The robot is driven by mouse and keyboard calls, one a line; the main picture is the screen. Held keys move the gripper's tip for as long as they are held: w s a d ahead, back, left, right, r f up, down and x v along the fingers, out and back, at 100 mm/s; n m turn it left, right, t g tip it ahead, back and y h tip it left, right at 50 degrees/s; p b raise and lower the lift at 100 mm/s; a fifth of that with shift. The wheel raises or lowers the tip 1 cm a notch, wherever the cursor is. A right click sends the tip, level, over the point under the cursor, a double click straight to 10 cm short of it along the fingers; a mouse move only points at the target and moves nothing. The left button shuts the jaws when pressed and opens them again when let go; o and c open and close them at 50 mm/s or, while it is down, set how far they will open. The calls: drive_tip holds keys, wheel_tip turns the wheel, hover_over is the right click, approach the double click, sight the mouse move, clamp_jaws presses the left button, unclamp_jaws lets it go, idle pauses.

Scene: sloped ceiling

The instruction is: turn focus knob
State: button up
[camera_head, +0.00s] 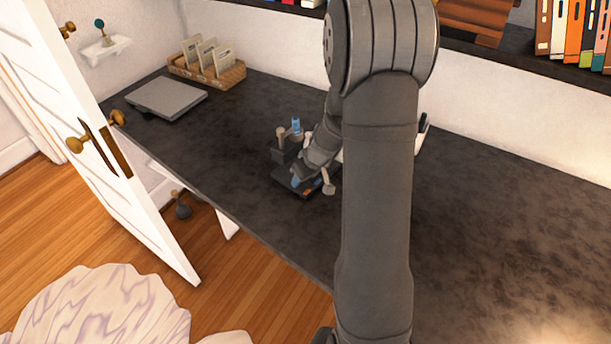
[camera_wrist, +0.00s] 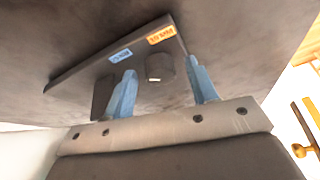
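A small dark instrument (camera_head: 281,153) stands on the desk, partly hidden behind my arm in the head view. In the wrist view its flat dark base (camera_wrist: 85,75) carries a blue label and an orange label. A round dark knob (camera_wrist: 160,69) with a pale mark sits near these labels. My gripper (camera_wrist: 161,72) has two blue fingers, spread apart, one on each side of the knob in the picture. Gaps show between the knob and both fingers. Depth between fingertips and knob is hard to judge.
The dark desk (camera_head: 500,230) is clear at the right. A closed grey laptop (camera_head: 166,97) and a wooden rack (camera_head: 207,72) with cards lie at the far left. A white door (camera_head: 110,150) stands open beside the desk's left edge. Books fill a shelf at the upper right.

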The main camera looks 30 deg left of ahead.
drive_tip(key=v, duration=1.7)
drive_tip(key=shift+r, duration=0.2)
drive_tip(key=shift+f, duration=0.1)
drive_tip(key=x, duration=1.7)
drive_tip(key=v, duration=1.7)
drive_tip(key=x, duration=1.7)
drive_tip(key=shift+f, duration=0.2)
drive_tip(key=shift+s+a+r+m+t, duration=0.1)
drive_tip(key=shift+m+t, duration=0.4)
drive_tip(key=shift+m, duration=0.9)
drive_tip(key=shift+s+a+m+t+h, duration=0.1)
drive_tip(key=shift+m+t+h, duration=0.25)
drive_tip(key=shift+m, duration=0.65)
drive_tip(key=shift+m+t+h, duration=0.15)
drive_tip(key=shift+m+h, duration=0.3)
drive_tip(key=shift+m, duration=0.55)
